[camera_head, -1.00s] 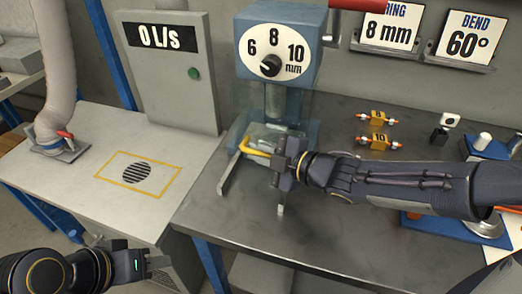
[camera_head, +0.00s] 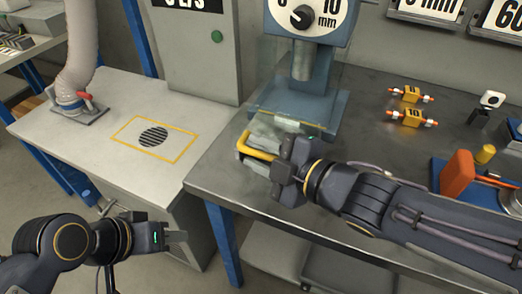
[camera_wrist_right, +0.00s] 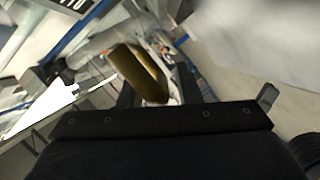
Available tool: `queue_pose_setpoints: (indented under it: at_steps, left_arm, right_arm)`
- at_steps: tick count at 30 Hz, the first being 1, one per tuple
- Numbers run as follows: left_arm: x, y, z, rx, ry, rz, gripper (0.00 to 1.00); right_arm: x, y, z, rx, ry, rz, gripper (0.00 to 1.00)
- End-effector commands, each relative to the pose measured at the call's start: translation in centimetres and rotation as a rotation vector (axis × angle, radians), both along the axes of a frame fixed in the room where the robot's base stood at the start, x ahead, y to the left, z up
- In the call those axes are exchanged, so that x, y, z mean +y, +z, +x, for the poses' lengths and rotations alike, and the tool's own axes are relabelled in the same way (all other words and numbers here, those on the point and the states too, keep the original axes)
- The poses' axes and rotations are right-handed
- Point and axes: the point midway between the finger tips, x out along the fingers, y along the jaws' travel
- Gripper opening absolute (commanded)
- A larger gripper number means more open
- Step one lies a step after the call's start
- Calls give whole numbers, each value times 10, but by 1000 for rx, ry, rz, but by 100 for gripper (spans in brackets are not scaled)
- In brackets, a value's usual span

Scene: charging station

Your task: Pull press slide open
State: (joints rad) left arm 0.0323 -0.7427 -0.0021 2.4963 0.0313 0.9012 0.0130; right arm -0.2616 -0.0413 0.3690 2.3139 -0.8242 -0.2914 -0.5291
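The press (camera_head: 306,62) stands at the back of the dark metal bench, with a dial on its head and a clear guard around it. Its slide (camera_head: 270,130) is a pale, see-through-looking part at the foot, sticking out toward me. A yellow handle (camera_head: 256,152) runs along the slide's front. My right gripper (camera_head: 283,170) is at the handle's right end; the handle (camera_wrist_right: 140,72) lies between its fingers in the right wrist view, and they look closed on it. The fingertips are partly hidden in the head view. My left gripper (camera_head: 176,240) hangs empty, low before the light bench; its finger gap is unclear.
A light bench (camera_head: 85,110) with a round grille and a hose (camera_head: 80,50) is at left. Two orange-yellow parts (camera_head: 410,105) lie right of the press. A blue fixture with an orange lever (camera_head: 456,172) is at far right.

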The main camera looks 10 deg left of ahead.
Motion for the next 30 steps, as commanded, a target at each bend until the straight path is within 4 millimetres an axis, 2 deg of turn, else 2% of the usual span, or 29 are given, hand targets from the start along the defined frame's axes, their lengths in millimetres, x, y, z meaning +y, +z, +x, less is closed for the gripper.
queue_pose_setpoints:
  at_steps: [8, 11, 21, 25, 30]
  left_arm:
    - [0, 0, 0, 0, 0, 0, 36]
    - [0, 7, 0, 0, 0, 0, 36]
    - [0, 52, 0, 0, 0, 0, 36]
    - [0, 60, 0, 0, 0, 0, 36]
    - [0, 61, 0, 0, 0, 0, 36]
  right_arm:
    - [-1, 0, 0, 0, -2, -1, 34]
    - [-5, 4, -2, -1, -4, -2, 34]
    - [-47, 19, -33, 0, -5, -1, 34]
    - [-58, 19, -41, 1, -4, -1, 34]
    - [-62, 17, -45, 0, -1, -1, 34]
